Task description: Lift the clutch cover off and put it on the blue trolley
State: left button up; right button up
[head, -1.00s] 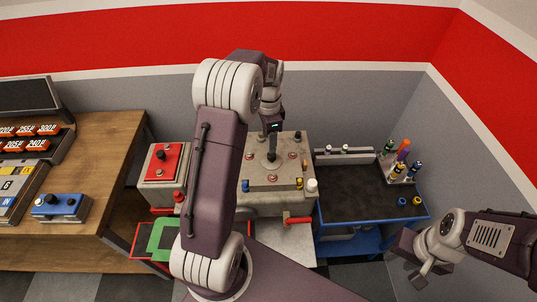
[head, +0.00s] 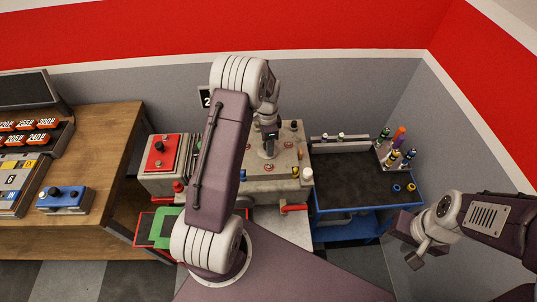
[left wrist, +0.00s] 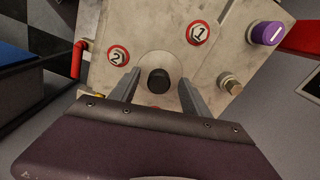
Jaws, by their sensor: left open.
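The clutch cover, which I take to be the pale grey plate with a black knob, numbered red-ringed bolts and coloured pegs, lies on top of the grey housing (head: 290,160). In the left wrist view the plate (left wrist: 140,25) fills the upper middle and its black knob (left wrist: 158,80) stands between the fingers. My left gripper (head: 268,152) is open over the plate's middle, one finger on each side of the knob with gaps. My right gripper (head: 418,252) hangs low at the right, away from everything; its jaws are unclear. The blue trolley (head: 350,185) stands right of the housing.
The trolley's dark top is mostly bare. Bottles (head: 393,155) stand in a rack at its back right corner, and small rings lie near its right edge. A red-topped box (head: 165,155) stands left of the housing. A wooden bench (head: 95,150) is further left.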

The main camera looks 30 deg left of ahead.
pick_arm(q)
jog(key=shift+s+r, duration=0.1)
jog(key=shift+s, duration=0.1)
jog(key=c, duration=0.9)
grip_shut()
jog(key=shift+w, duration=0.1)
